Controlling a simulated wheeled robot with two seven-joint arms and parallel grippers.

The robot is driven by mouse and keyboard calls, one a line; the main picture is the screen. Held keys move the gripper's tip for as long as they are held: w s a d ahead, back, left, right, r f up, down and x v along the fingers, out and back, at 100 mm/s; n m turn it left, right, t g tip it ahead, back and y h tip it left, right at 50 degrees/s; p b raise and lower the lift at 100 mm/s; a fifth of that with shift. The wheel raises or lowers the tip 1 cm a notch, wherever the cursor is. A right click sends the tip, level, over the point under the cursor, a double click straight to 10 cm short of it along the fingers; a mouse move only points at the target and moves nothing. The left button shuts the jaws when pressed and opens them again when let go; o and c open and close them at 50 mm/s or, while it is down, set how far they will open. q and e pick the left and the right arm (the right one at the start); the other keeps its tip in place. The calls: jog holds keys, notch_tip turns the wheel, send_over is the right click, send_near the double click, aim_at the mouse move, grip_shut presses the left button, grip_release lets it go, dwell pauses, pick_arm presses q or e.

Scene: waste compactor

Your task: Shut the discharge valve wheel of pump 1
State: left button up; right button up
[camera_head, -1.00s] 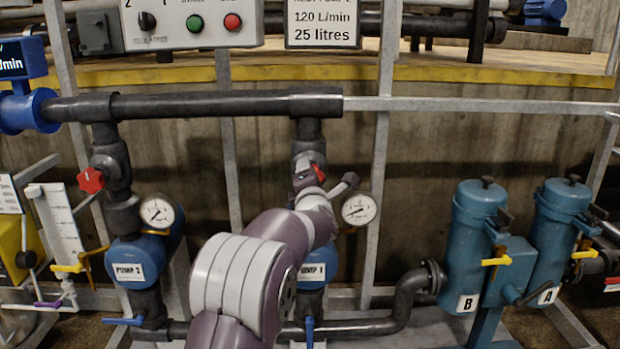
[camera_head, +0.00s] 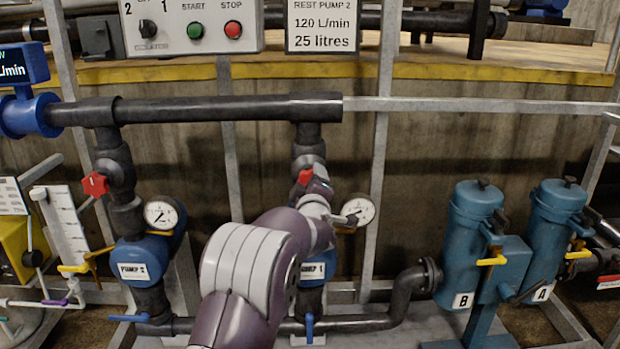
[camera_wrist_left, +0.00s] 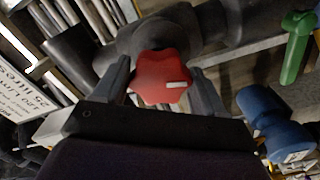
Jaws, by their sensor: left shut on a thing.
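The discharge valve wheel of pump 1 is a small red lobed knob (camera_head: 305,177) on the dark riser pipe above the blue pump 1 (camera_head: 312,271). In the left wrist view the red wheel (camera_wrist_left: 161,77) sits between the two fingers, with a pale mark on its face. My left gripper (camera_wrist_left: 160,84) is shut on the wheel. In the head view my left arm and gripper (camera_head: 312,182) hide the lower part of the wheel and much of pump 1. My right gripper is not in view.
Pump 2 (camera_head: 147,258) with its own red wheel (camera_head: 96,184) stands to the left. A pressure gauge (camera_head: 358,210) is close to the right of my gripper. Blue filters (camera_head: 472,240) stand at the right. A control panel (camera_head: 192,27) is above.

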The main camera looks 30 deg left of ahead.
pick_arm(q)
jog(key=m+p, duration=0.2)
jog(key=m, duration=0.2)
jog(key=shift+m+p, duration=0.3)
jog(key=m+p, duration=0.2)
jog(key=m, duration=0.2)
jog(key=shift+m+p, duration=0.3)
jog(key=shift+p, duration=0.05)
jog(key=m+p, duration=0.2)
jog(key=m, duration=0.2)
jog(key=shift+m+p, duration=0.3)
jog(key=shift+p, duration=0.05)
jog(key=m+p, duration=0.2)
jog(key=m, duration=0.1)
jog(key=shift+f+m, duration=0.15)
jog(key=shift+m, duration=0.15)
jog(key=m+p, duration=0.2)
jog(key=m, duration=0.1)
jog(key=shift+s+m, duration=0.1)
jog(key=shift+m, duration=0.2)
jog(key=m+p, duration=0.2)
jog(key=m, duration=0.2)
jog(key=shift+m, duration=0.3)
jog(key=m+p, duration=0.1)
jog(key=m, duration=0.2)
jog(key=shift+p, duration=0.35)
jog(key=shift+m+p, duration=0.6)
jog(key=shift+m, duration=1.5)
